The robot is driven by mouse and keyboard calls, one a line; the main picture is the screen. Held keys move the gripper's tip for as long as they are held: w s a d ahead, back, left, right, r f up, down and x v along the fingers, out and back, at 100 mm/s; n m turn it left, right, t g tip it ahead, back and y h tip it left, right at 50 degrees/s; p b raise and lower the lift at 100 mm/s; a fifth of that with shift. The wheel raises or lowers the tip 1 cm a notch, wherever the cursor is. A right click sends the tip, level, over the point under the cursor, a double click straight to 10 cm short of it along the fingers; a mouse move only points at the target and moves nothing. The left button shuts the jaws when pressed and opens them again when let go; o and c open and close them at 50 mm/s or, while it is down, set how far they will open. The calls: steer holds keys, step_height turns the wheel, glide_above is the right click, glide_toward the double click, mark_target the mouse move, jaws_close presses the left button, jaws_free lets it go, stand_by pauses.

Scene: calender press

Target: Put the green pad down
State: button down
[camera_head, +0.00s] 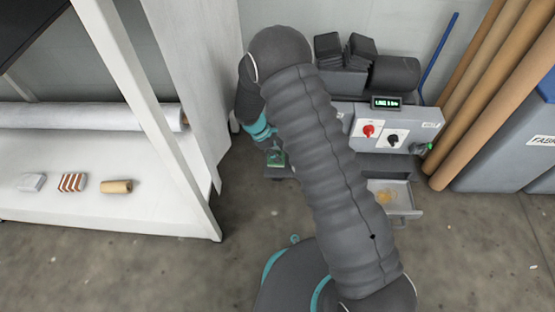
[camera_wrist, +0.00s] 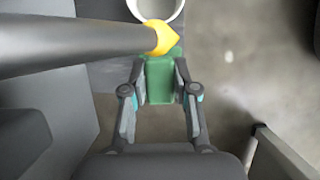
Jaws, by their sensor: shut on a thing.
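The green pad (camera_wrist: 159,82) sits between the two fingers of my gripper (camera_wrist: 160,72) in the wrist view. The gripper is shut on it. The yellow end (camera_wrist: 160,37) of a grey roller lies just beyond the pad and partly covers its far end. In the head view the pad (camera_head: 275,158) shows small and green below my wrist, left of my arm. My arm hides much of the press there, and I cannot tell whether the pad touches a surface.
A white round container (camera_wrist: 156,10) stands beyond the roller on a grey surface. The grey press (camera_head: 343,112) has a red knob, and an open drawer (camera_head: 405,209) juts out at right.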

step_height(320, 180, down, 4)
steer(key=shift+r+b, duration=0.15)
steer(key=shift+b, duration=0.15)
steer(key=shift+w+d+f, duration=0.15)
steer(key=shift+f, duration=0.05)
steer(key=shift+f, duration=0.15)
steer(key=c, duration=0.9)
jaws_free()
steer(key=p+v, duration=0.1)
steer(key=v, duration=1.1)
steer(key=shift+r+p, duration=0.25)
steer(key=shift+p, duration=0.05)
